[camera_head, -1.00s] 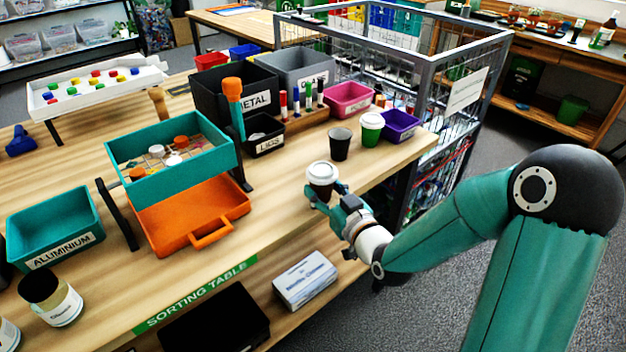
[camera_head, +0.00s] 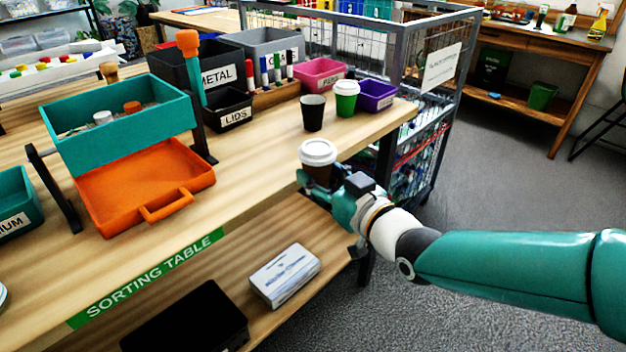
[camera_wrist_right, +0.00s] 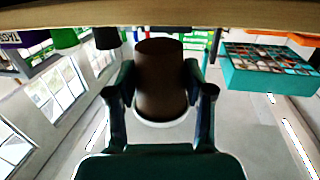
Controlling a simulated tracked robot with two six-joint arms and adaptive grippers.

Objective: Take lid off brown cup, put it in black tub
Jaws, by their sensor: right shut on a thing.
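The brown cup (camera_head: 317,176) has a white lid (camera_head: 318,152) on top and appears upright in the head view. My right gripper (camera_head: 322,188) is shut around its side, at the table's front edge. In the right wrist view, which looks upside down, the brown cup (camera_wrist_right: 160,80) sits between both fingers (camera_wrist_right: 159,76), with the white lid rim (camera_wrist_right: 160,123) at the bottom. I cannot tell whether its base touches the table. The black tub (camera_head: 228,110), labelled LIDS, stands farther back, left of the cup. My left gripper is out of view.
A dark cup (camera_head: 313,113) and a green cup with white lid (camera_head: 346,100) stand behind the held cup. Pink (camera_head: 320,74) and purple (camera_head: 376,95) tubs are beyond. An orange tray (camera_head: 140,185) is left. Bare tabletop (camera_head: 245,160) lies between tray and cup.

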